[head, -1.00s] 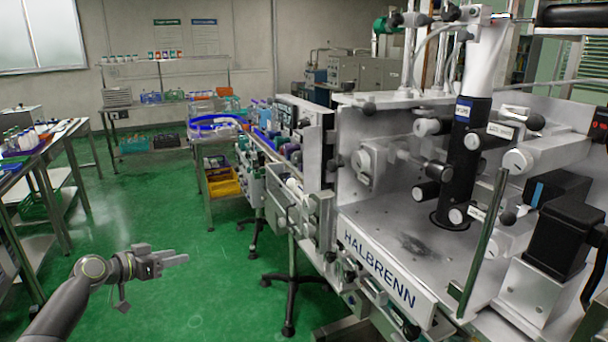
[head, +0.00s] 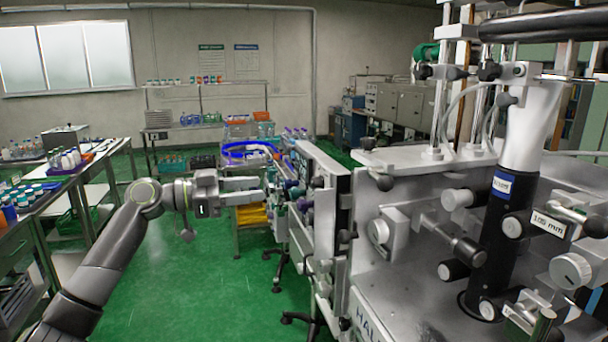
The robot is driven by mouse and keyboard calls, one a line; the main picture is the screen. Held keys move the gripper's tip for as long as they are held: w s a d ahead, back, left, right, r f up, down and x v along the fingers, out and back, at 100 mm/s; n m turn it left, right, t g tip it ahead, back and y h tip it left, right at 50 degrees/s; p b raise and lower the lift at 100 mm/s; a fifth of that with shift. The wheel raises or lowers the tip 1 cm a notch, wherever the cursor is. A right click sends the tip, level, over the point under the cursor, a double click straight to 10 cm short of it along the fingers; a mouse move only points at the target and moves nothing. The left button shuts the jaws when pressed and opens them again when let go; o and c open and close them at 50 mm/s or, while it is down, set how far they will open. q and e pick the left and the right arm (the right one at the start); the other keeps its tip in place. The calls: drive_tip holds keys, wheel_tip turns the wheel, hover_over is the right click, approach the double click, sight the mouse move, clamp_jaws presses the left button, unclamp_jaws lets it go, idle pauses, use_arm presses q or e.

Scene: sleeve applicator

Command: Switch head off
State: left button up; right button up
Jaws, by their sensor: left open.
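The sleeve applicator (head: 400,285) fills the right side of the head view, a grey metal machine with part of a brand name on its front edge. Its head has a black upright cylinder (head: 488,240) with a blue label, and a white sleeve-like tube (head: 531,125) rises above it. Several knobs and a "105 mm" tag (head: 548,226) surround it. I cannot tell which part is the head's switch. My right gripper is not in view.
A conveyor with bottles and a blue ring-shaped guide (head: 249,150) lies behind my left gripper. A bench with bottles (head: 65,160) stands at the left. Shelves (head: 205,85) line the back wall. Green floor (head: 205,290) is clear between bench and machine.

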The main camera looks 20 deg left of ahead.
sight(312, 183)
use_arm(q)
drive_tip(key=p+x, duration=0.5)
drive_tip(key=x, duration=0.5)
drive_tip(key=shift+w+d+r, duration=0.15)
drive_tip(key=shift+w+d, duration=0.4)
drive_tip(key=shift+d, duration=0.15)
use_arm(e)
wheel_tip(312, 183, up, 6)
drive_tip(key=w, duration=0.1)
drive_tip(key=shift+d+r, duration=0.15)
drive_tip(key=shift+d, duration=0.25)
use_arm(q)
drive_tip(key=shift+c, duration=0.5)
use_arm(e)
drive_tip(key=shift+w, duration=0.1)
use_arm(q)
clamp_jaws()
drive_tip(key=shift+f, duration=0.2)
